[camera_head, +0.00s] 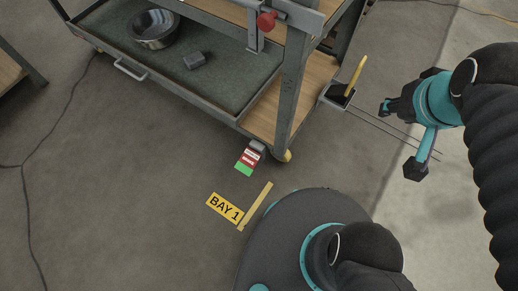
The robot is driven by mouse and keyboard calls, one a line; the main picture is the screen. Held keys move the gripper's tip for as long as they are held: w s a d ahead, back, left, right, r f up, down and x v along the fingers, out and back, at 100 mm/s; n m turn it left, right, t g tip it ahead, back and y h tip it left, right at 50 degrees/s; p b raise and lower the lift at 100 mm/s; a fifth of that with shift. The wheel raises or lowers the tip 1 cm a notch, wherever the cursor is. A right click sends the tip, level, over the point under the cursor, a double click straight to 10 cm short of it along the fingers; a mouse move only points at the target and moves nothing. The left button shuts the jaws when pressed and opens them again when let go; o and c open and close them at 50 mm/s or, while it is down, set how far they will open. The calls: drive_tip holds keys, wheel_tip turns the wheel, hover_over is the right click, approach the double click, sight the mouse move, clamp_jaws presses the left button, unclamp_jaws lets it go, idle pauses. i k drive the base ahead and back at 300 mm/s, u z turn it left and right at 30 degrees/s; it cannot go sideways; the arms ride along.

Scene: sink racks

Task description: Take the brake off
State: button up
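The cart's brake appears to be the small grey pedal (257,146) low at the near corner, beside a caster wheel (286,156). A red and green marker (247,162) with white marks lies just in front of it. Its writing is too small to read, and I cannot tell whether the pedal is up or down. My teal and black arm comes in from the right. Its black end part (415,169) is well right of the pedal and apart from the cart. I cannot make out fingertips or anything held.
A yellow handle (356,76) stands in a side holder. A "BAY 1" sign (223,208) and yellow strip (255,206) mark clear floor. A cable (48,150) runs at left.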

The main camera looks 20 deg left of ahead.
sight(249, 160)
drive_tip(key=u, duration=1.4)
drive_tip(key=k, duration=1.4)
drive_tip(key=z, duration=0.6)
drive_tip(key=i, duration=1)
drive_tip(key=u, duration=0.45)
